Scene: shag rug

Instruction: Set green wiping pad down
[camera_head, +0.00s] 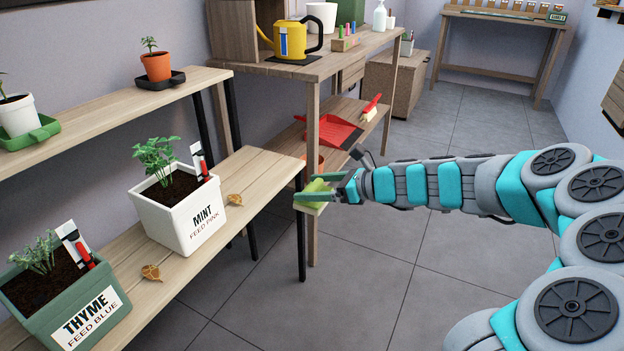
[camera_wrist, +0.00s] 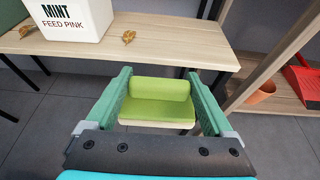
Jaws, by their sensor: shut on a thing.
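The green wiping pad (camera_wrist: 158,108) is a light green block with a rounded ridge on top and a pale underside. My gripper (camera_wrist: 160,92) is shut on it, one finger on each side. In the head view the pad (camera_head: 315,196) and my gripper (camera_head: 318,188) are just off the right end of the lower plant shelf (camera_head: 262,176). In the wrist view the pad appears in front of the shelf's edge, with floor around it.
The white mint planter (camera_head: 178,210) and the green thyme planter (camera_head: 60,290) stand on the lower shelf, with dry leaves (camera_head: 234,199) nearby. The shelf's right end is bare. A wooden bench (camera_head: 330,62) with a yellow watering can (camera_head: 285,40) and a red dustpan (camera_head: 333,131) stands behind.

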